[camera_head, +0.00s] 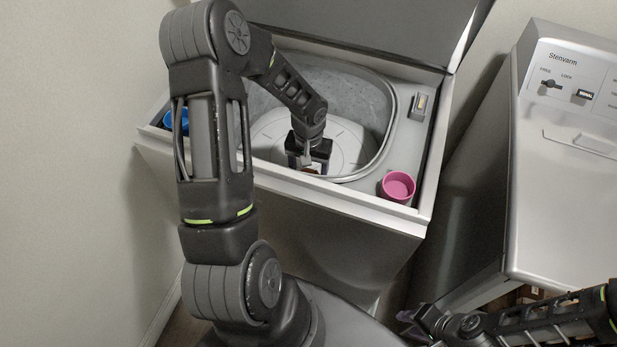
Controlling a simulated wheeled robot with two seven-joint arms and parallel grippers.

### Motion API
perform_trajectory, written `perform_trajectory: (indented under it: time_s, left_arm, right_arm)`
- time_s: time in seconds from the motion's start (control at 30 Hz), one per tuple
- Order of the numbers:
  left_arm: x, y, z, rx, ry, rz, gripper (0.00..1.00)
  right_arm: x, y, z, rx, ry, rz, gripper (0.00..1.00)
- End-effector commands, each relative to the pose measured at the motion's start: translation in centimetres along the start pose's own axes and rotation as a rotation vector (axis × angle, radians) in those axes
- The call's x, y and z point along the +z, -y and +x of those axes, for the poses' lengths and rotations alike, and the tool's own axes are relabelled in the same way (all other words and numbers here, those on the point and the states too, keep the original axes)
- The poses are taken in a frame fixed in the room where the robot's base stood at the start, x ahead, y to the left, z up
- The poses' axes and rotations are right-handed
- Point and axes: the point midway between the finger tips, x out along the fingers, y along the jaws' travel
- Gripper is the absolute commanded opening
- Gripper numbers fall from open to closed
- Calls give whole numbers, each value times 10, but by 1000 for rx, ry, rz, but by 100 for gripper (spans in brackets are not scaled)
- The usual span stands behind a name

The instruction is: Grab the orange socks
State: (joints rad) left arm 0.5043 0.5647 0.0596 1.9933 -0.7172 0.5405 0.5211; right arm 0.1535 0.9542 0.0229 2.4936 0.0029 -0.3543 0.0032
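My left arm reaches over the open top-load washer, and my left gripper (308,160) points down into the tub (347,143). A tiny pale and reddish patch shows at its fingertips, too small to make out. I cannot clearly see any orange socks; the gripper and the tub's front wall hide part of the tub floor. Whether the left gripper is open or shut cannot be told. My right gripper (410,324) is low at the bottom right, in front of the washer and away from the tub. Its fingers are small and dark, and their gap is unclear.
The washer (270,205) has its lid (370,25) raised at the back. A pink cup (398,186) sits at its front right corner, and a blue item (170,121) at its left. A second machine (565,150) stands at the right. A wall is at the left.

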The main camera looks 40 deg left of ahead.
Motion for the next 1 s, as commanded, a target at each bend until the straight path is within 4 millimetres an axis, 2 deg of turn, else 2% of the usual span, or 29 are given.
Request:
perform_trajectory:
  time_s: [0.13, 0.67, 1.0]
  left_arm:
    - [0, 0, 8, 0, -1, -1, 67]
    - [0, 0, 8, 0, -1, 0, 67]
    - [0, 0, 8, 0, -1, 0, 41]
  right_arm:
    - [0, 0, -1, 1, 1, 1, 36]
    - [0, 0, 0, 1, 1, 1, 36]
    - [0, 0, 0, 0, 1, 0, 36]
